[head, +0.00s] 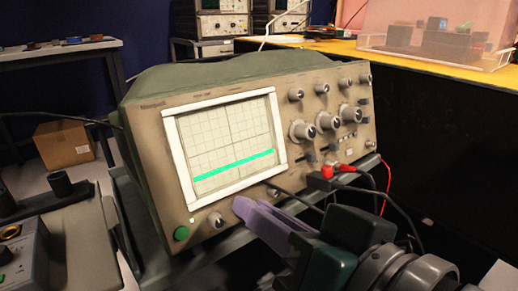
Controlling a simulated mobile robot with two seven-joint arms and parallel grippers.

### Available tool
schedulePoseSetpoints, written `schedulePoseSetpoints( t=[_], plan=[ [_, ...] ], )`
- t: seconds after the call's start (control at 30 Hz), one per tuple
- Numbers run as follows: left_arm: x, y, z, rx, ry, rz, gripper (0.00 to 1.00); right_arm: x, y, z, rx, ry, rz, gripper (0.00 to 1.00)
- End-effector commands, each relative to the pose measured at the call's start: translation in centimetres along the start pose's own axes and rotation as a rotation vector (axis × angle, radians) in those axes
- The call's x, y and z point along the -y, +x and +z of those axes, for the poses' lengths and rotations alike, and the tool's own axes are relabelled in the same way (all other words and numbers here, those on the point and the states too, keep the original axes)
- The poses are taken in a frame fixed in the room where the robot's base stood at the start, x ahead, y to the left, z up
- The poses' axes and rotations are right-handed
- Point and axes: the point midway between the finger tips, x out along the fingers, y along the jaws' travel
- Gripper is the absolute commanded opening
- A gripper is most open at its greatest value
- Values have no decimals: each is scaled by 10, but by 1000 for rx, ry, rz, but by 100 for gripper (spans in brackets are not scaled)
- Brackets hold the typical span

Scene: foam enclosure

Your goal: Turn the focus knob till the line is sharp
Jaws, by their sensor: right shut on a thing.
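The oscilloscope (155,150) stands on a dark stand in the middle, its screen (225,130) facing me. A thick green line (232,165) crosses the lower screen, rising slightly to the right; it looks like a broad band. My right gripper (243,208) reaches in from the lower right, its purple fingers shut at the panel just below the screen. They are shut on a small knob there, which the fingers mostly hide; I cannot read its label. Another small knob (215,220) shows left of the fingertips, beside a green button (181,233). My left gripper is not in view.
Several larger knobs (303,131) fill the scope's right panel. A red plug (327,171) and black cables hang near my right arm. A yellow bench (340,46) with a clear box (440,40) stands behind. Another grey instrument (20,255) is at lower left.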

Motion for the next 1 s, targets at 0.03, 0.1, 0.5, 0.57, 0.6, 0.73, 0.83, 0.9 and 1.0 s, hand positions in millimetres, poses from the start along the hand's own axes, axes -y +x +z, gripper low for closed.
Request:
schedulePoseSetpoints(
  t=[0.03,0.1,0.5,0.57,0.6,0.73,0.83,0.9,1.0],
  plan=[
    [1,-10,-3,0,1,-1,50,2,-2,-4,2,-46,-2,0],
    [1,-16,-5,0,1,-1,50,2,-2,-4,-1,-112,-6,0],
    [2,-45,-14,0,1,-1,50,1,-1,-3,-11,-492,-34,0],
    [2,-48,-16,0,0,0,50,1,-1,-3,-13,-548,-37,0],
    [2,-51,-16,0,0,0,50,1,-1,-3,-14,-585,-41,0],
    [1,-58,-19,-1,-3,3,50,0,-1,-3,-18,-708,-49,0],
    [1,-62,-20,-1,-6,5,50,0,-1,-2,-20,-798,-55,0],
    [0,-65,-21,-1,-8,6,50,0,0,-2,-22,-858,-60,0],
    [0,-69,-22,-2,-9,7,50,-1,0,-2,-24,-936,-64,0]
  ],
)
